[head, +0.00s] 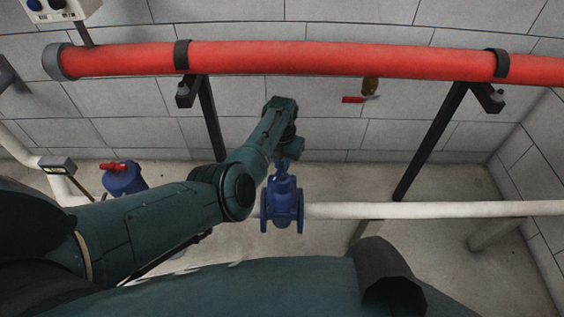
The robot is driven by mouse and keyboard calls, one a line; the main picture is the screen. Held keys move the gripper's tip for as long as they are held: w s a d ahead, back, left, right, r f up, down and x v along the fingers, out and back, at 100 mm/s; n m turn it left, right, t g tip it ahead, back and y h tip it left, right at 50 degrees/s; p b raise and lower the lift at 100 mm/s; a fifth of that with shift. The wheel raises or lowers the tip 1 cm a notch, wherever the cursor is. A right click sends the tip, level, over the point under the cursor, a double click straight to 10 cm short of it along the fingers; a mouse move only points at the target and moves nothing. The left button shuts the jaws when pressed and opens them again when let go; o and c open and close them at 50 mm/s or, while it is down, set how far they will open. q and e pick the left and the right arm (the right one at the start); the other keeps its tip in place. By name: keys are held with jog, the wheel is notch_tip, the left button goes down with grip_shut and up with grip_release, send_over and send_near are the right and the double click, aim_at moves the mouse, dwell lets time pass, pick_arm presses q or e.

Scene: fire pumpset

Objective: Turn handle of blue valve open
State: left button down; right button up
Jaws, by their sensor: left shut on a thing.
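The blue valve (283,208) sits on the white pipe (400,210) in the lower middle of the head view, with its flanged body upright. My left arm reaches in from the left, and my left gripper (287,158) is at the top of the valve, shut on its handle. The handle itself is hidden by the gripper, so its angle cannot be told. My right gripper is not in view.
A thick red pipe (330,58) crosses above on dark brackets (430,140). A second blue fitting with a red handle (123,178) stands at left. A small brass valve with a red lever (370,88) hangs below the red pipe.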

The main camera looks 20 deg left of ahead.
aim_at(282, 166)
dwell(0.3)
pick_arm(q)
jog(key=c, duration=1.4)
grip_release()
